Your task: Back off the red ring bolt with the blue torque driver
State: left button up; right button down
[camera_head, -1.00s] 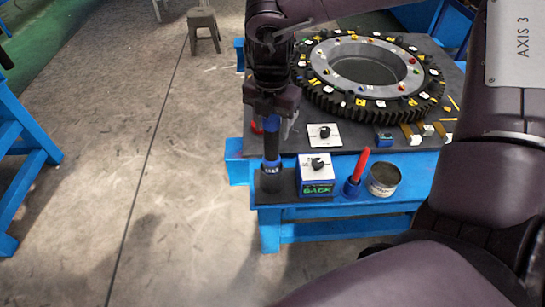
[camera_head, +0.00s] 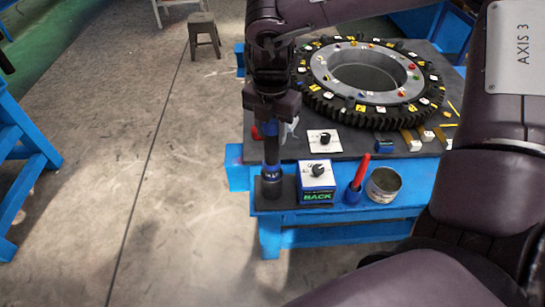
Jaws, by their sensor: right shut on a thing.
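My right gripper (camera_head: 271,122) points down at the table's front left corner. It is shut on the upper part of the blue torque driver (camera_head: 271,150), which is upright. The driver's dark lower end stands at a black holder (camera_head: 270,188); I cannot tell whether it is clear of it. The large dark ring gear (camera_head: 328,103) lies on the table behind, with a grey inner ring (camera_head: 345,91) carrying small coloured bolts. A red bolt (camera_head: 413,66) shows on the ring's right side. A control box (camera_head: 317,184) beside the holder has a knob and a green "BACK" display. My left gripper is out of view.
A red-handled tool stands in a blue cup (camera_head: 353,195), next to an open tin (camera_head: 384,186). A white plate with a black knob (camera_head: 325,140) lies behind the box. A grey stool (camera_head: 203,34) stands on the floor.

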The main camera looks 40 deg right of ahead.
jog(key=shift+r+p, duration=3)
jog(key=shift+r, duration=2.45)
